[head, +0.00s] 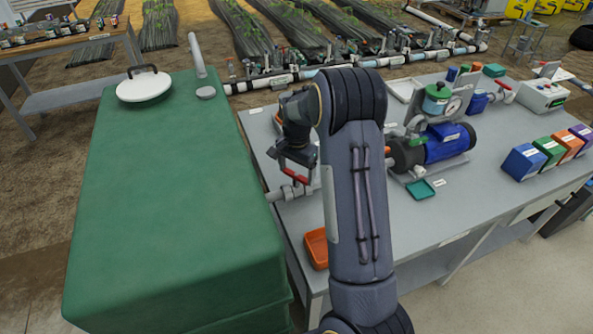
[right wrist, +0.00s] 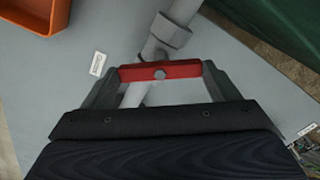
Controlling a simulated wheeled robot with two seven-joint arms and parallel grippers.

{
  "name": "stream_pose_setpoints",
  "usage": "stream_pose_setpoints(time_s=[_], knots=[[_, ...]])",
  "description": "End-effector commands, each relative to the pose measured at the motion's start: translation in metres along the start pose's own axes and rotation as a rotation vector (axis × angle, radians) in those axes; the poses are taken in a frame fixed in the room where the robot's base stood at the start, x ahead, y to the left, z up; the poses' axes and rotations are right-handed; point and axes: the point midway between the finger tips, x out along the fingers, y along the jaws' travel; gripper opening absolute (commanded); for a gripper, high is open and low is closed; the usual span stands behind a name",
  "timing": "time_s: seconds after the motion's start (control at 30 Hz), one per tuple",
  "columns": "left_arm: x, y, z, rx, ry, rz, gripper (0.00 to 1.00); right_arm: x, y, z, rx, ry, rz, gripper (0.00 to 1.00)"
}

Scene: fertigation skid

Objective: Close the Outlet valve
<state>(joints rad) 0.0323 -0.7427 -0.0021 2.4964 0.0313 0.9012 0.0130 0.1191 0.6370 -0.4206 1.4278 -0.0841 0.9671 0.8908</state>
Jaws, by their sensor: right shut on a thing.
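A red valve handle (head: 296,175) sits on a grey pipe (head: 285,193) at the left end of the grey skid table. My right gripper (head: 297,156) comes down on it from above. In the right wrist view the red handle (right wrist: 160,72) lies between the two fingertips of my right gripper (right wrist: 158,76), which is shut on it. My left gripper is not in view.
A large green tank (head: 165,200) with a white lid (head: 144,87) stands left of the table. An orange tray (head: 317,248) lies near the valve. A blue pump (head: 447,143) and several coloured boxes (head: 523,162) stand to the right. The front right tabletop is clear.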

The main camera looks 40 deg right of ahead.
Motion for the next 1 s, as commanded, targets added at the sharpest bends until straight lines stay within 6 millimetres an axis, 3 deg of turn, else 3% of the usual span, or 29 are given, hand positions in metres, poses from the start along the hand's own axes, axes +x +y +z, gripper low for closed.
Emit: stream_pose_setpoints(time_s=[0.5, 1.0], knots=[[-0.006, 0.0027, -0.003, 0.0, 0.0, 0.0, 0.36, -0.0017, -0.0004, 0.0, 0.439, 0.001, 0.0, 0.59], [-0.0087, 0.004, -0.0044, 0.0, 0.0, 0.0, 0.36, -0.0009, -0.0003, -0.0005, 0.611, 0.002, -0.001, 0.59]])
